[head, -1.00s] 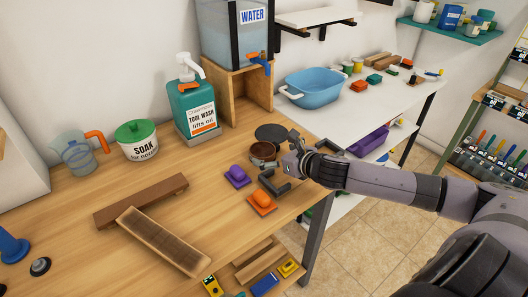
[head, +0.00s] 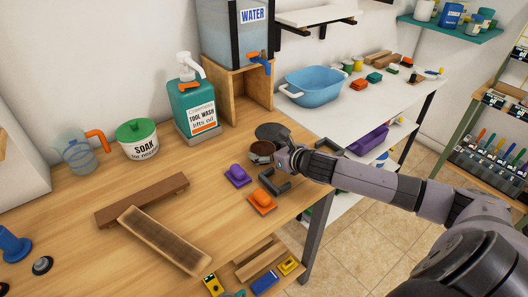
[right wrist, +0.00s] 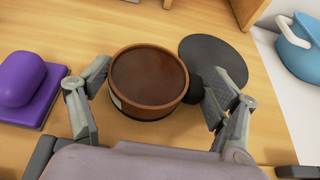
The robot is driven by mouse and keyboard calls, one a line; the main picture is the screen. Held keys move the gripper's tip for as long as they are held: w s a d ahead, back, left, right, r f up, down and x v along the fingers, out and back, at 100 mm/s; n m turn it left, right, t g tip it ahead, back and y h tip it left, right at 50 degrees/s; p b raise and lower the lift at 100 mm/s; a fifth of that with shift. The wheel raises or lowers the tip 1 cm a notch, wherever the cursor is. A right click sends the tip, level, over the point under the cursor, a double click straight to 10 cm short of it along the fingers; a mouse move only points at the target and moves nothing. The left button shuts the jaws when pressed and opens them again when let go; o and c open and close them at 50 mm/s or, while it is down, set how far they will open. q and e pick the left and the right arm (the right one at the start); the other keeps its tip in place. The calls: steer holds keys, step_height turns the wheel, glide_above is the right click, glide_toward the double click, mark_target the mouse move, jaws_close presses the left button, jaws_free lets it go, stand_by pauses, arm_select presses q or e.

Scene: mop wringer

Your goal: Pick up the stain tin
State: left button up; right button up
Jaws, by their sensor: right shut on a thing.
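The stain tin (head: 261,152) is a round, open tin with brown contents, at the right part of the wooden bench. In the right wrist view the tin (right wrist: 148,82) sits upright between the fingers of my right gripper (right wrist: 155,90). My right gripper (head: 282,157) is shut on it, with one finger at each side. A dark round knob-like piece shows between the tin and the right finger. The frames do not clearly show whether the tin's base touches the bench. My left gripper is not in view.
A dark flat disc (head: 272,132) lies just behind the tin. A purple block (head: 237,175) and an orange block (head: 262,201) lie in front. The water tank's wooden stand (head: 240,92) is behind. A blue basin (head: 314,87) stands on the white shelf to the right.

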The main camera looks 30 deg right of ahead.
mark_target(268, 150)
steer(key=shift+r, duration=0.1)
steer(key=c, duration=0.6)
steer(key=shift+r, duration=0.1)
step_height(268, 150, up, 20)
steer(key=p, duration=0.3)
